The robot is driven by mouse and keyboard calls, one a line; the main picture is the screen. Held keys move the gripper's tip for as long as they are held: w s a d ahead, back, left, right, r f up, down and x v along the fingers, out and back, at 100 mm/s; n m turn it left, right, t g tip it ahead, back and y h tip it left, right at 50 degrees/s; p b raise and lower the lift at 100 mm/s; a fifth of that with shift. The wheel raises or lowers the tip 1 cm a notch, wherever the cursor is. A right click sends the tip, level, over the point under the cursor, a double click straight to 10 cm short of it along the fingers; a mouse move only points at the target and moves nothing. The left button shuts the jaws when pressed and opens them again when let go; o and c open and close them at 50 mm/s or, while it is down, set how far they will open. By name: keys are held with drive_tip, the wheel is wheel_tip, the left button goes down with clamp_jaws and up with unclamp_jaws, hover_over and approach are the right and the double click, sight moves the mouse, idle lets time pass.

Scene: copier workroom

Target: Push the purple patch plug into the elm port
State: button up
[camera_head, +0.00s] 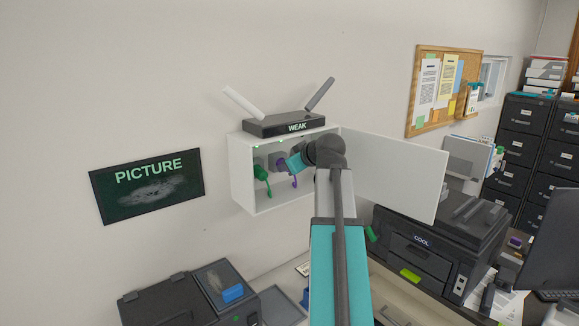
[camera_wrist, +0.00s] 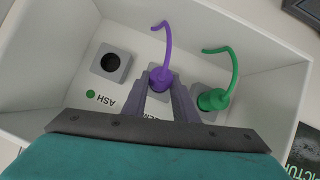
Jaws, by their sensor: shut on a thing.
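The purple patch plug (camera_wrist: 160,78) is between the fingers of my gripper (camera_wrist: 162,84), at the middle port block in the white wall box. Its curled cable (camera_head: 294,182) also shows in the head view. The middle port's label is mostly covered by my fingers; only a few letters show, so I cannot read it surely. The plug's tip is hidden, so I cannot tell how deep it sits. In the head view my gripper (camera_head: 287,161) reaches into the box. A green plug (camera_wrist: 214,99) is at the neighbouring port block. The ash port (camera_wrist: 110,62) is empty.
The white box (camera_head: 240,176) hangs on the wall, its door (camera_head: 395,175) swung open to the right. A router marked WEAK (camera_head: 285,124) sits on top. A green light (camera_wrist: 90,94) glows by the ash label. A printer (camera_head: 430,245) stands below right.

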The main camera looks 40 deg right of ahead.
drive_tip(key=shift+w, duration=0.4)
drive_tip(key=o, duration=1.1)
drive_tip(key=shift+o, duration=0.2)
drive_tip(key=shift+s, duration=0.1)
drive_tip(key=b+v, duration=0.4)
drive_tip(key=v, duration=0.9)
drive_tip(key=shift+s+r, duration=0.2)
drive_tip(key=shift+s, duration=0.1)
